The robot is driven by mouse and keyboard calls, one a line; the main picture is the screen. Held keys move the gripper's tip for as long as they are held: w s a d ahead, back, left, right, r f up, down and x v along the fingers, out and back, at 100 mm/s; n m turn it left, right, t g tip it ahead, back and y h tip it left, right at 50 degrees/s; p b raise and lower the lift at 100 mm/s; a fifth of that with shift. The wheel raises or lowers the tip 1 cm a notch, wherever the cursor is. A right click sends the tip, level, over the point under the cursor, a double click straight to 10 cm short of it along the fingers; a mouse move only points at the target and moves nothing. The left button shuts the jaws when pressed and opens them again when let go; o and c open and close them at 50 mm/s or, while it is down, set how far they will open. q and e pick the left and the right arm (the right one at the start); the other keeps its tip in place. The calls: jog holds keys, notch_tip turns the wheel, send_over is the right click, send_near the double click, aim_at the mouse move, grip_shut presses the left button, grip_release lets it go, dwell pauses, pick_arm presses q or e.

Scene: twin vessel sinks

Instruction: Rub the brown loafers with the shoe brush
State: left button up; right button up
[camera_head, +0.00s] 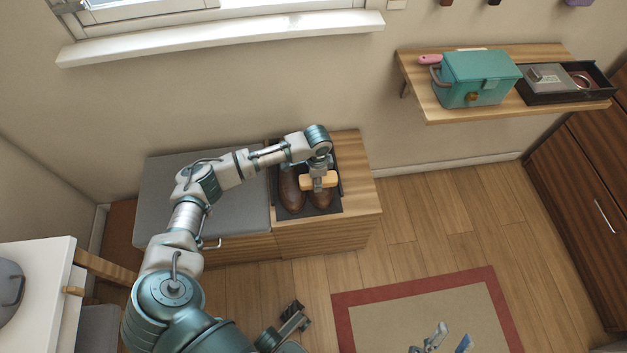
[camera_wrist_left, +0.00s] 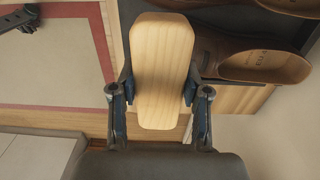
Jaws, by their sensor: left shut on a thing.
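The brown loafers (camera_head: 292,190) stand side by side on a dark tray (camera_head: 334,208) on the wooden end of the bench. My left gripper (camera_head: 319,184) is above the right-hand loafer, shut on the shoe brush (camera_head: 308,182). In the left wrist view the brush's pale wooden back (camera_wrist_left: 160,65) sits between both fingers; its bristles are hidden. The loafers (camera_wrist_left: 262,62) show beyond it at upper right. I cannot tell whether the brush touches a loafer. My right gripper (camera_head: 442,343) shows at the bottom edge, with its fingers apart and nothing between them.
The bench has a grey cushion (camera_head: 160,198) at left. A wall shelf (camera_head: 440,110) at upper right holds a teal box (camera_head: 480,75) and a dark tray (camera_head: 600,84). A red-bordered rug (camera_head: 405,295) lies on the floor. A white table (camera_head: 45,262) stands at lower left.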

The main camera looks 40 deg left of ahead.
pick_arm(q)
jog(key=shift+d+r+p, duration=0.3)
jog(key=shift+r, duration=0.35)
jog(key=shift+d+r, duration=0.1)
jog(key=shift+r, duration=0.15)
jog(key=shift+p, duration=0.35)
jog(key=shift+a+f, duration=0.1)
jog(key=shift+a, duration=0.25)
pick_arm(e)
jog(key=w+f+g, duration=0.2)
jog(key=g, duration=0.1)
jog(key=shift+w+a+f, duration=0.15)
jog(key=shift+w+f, duration=0.1)
jog(key=shift+f, duration=0.05)
pick_arm(q)
jog(key=shift+d, duration=0.25)
pick_arm(e)
jog(key=shift+w+d+f, duration=0.1)
jog(key=shift+d, duration=0.1)
pick_arm(q)
jog(key=shift+r, duration=0.2)
